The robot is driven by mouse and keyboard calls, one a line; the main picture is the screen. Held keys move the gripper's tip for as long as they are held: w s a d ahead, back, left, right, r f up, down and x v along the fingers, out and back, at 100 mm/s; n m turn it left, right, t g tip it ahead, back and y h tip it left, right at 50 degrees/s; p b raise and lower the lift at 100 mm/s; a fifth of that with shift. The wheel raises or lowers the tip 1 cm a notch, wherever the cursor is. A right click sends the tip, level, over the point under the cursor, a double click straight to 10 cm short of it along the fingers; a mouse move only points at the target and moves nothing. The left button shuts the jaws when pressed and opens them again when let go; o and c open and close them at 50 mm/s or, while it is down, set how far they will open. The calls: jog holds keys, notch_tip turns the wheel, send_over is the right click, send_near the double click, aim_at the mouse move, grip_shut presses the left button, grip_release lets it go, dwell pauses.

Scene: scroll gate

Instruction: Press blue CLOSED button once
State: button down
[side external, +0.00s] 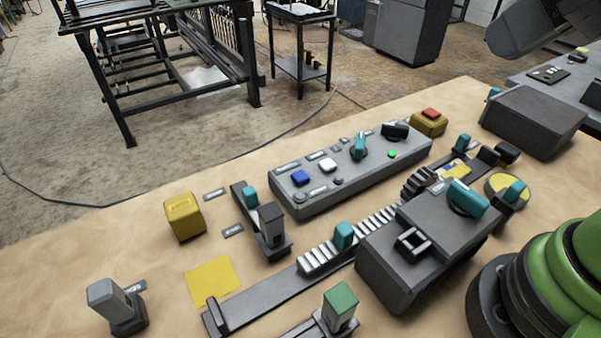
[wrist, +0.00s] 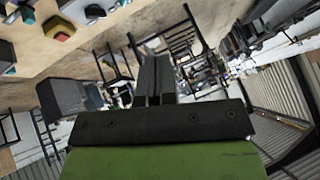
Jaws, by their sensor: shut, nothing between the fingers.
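The blue button (side external: 302,178) is on the left end of a grey control panel (side external: 350,172) in the side external view. A white button (side external: 327,165) sits just right of it, with a teal knob (side external: 360,143) and a lit green lamp (side external: 392,154) farther along. The labels are too small to read. My gripper (wrist: 154,62) is shut and empty in the wrist view, its fingers pointing out over the room, away from the panel. Its fingertips do not show in the side external view. I cannot make out the blue button in the wrist view.
A yellow box with a red button (side external: 430,115) stands at the panel's right end. A yellow block (side external: 184,217) and an upright lever (side external: 271,226) stand to its left. A toothed rail (side external: 345,240) and grey housing (side external: 425,245) lie in front.

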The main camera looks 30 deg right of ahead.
jog(key=w+a+f+n, duration=0.2)
jog(key=w+a+n, duration=0.1)
jog(key=w, duration=0.3)
jog(key=w+a+f+n, duration=0.2)
jog(key=w+n, duration=0.2)
jog(key=w, duration=0.2)
jog(key=n+t, duration=0.2)
jog(key=n, duration=0.4)
send_over(299, 177)
notch_tip(299, 177, down, 11)
jog(key=shift+f, duration=0.15)
jog(key=shift+f, duration=4.4)
jog(key=shift+f, duration=0.15)
jog(key=shift+f, duration=0.3)
